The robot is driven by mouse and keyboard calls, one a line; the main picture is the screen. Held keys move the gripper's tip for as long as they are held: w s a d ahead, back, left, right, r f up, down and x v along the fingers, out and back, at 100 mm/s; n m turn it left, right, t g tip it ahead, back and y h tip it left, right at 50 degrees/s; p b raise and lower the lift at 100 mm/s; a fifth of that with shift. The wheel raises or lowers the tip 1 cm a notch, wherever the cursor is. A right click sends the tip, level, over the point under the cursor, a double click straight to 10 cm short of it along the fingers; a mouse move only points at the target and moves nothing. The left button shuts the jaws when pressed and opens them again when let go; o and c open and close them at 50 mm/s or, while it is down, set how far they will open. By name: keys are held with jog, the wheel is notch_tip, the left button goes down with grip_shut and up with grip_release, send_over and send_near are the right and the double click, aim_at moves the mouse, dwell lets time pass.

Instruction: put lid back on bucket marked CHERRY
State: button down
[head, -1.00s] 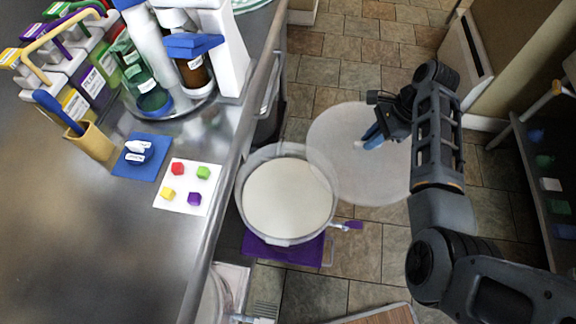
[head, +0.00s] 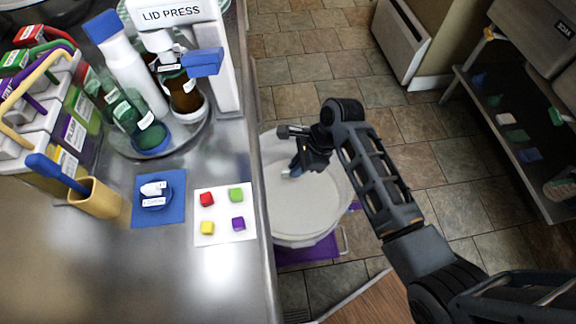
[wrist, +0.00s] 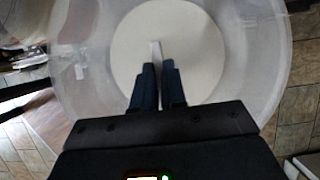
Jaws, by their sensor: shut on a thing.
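My gripper (head: 296,168) is shut on the lid (head: 318,190), a round translucent disc, by a small pale upright tab at its middle. In the wrist view the fingers (wrist: 158,88) pinch this tab, and the lid (wrist: 240,75) spreads around it. I cannot tell whether the lid touches the rim. No CHERRY marking is readable on this bucket.
The steel counter (head: 225,285) edge runs close along the bucket's left. The counter holds a lid press (head: 222,85), bottles, a white card (head: 222,228) with coloured cubes and a blue mat (head: 172,215). A purple base (head: 300,256) is under the bucket. Tiled floor lies open behind.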

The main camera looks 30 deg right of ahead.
jog(key=shift+f+b, duration=2.1)
jog(key=shift+b, duration=0.55)
jog(key=shift+f, duration=1)
jog(key=shift+w+a+r+p, duration=0.1)
jog(key=shift+a+p, duration=0.05)
jog(key=shift+p, duration=0.55)
jog(key=shift+f+p, duration=0.25)
jog(key=shift+p, duration=0.55)
dwell(0.5)
jog(key=c, duration=1.1)
grip_release()
jog(key=shift+o, duration=0.3)
jog(key=o, duration=0.4)
